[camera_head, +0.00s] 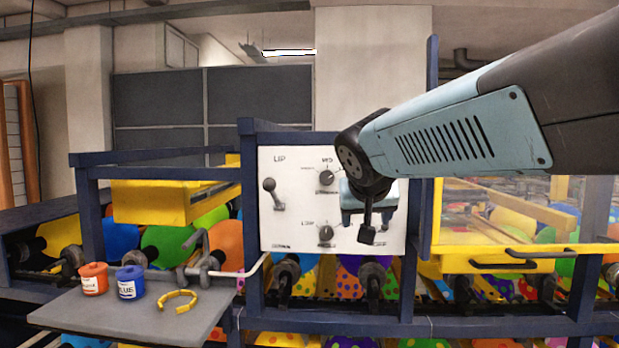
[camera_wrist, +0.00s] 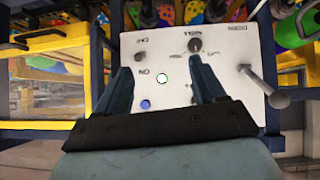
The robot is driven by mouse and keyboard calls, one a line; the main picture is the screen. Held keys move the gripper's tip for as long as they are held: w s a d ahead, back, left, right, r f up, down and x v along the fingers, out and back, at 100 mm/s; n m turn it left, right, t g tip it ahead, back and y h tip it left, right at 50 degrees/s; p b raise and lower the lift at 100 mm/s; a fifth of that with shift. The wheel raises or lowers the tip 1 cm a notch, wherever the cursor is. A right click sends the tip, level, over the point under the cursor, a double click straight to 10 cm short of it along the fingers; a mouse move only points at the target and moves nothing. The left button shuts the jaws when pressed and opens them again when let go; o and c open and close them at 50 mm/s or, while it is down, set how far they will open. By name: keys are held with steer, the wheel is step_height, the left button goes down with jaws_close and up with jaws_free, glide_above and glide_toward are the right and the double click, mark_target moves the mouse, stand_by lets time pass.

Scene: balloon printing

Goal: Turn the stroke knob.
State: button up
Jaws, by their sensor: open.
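A white control panel (camera_head: 300,215) faces me, with an upper dial knob (camera_head: 327,178) and a lower dial knob (camera_head: 326,233). The labels are too blurred to tell which is the stroke knob. My gripper (camera_head: 368,222) is in front of the panel's right half and hides part of it. In the wrist view, which shows the panel upside down, my gripper (camera_wrist: 163,80) is open and empty, its fingers apart. The lower knob (camera_wrist: 195,45) shows just beyond the right fingertip. That finger seems to hide the upper knob. Contact with the panel cannot be told.
A lever (camera_head: 273,193) sticks out on the panel's left; it also shows in the wrist view (camera_wrist: 265,85). A pale button (camera_wrist: 162,78) and a blue button (camera_wrist: 145,104) lie between the fingers. Red (camera_head: 94,278) and blue (camera_head: 131,282) pots stand on a grey shelf (camera_head: 90,313).

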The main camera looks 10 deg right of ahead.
mark_target(327, 177)
steer(key=w+a+r+m+t, duration=0.1)
steer(key=w+a+r+t, duration=0.35)
steer(key=w+r, duration=0.65)
steer(key=shift+g, duration=0.35)
steer(key=x, duration=1.4)
steer(key=shift+w+f, duration=0.1)
steer(key=shift+f, duration=0.35)
steer(key=shift+c, duration=0.3)
steer(key=c, duration=1)
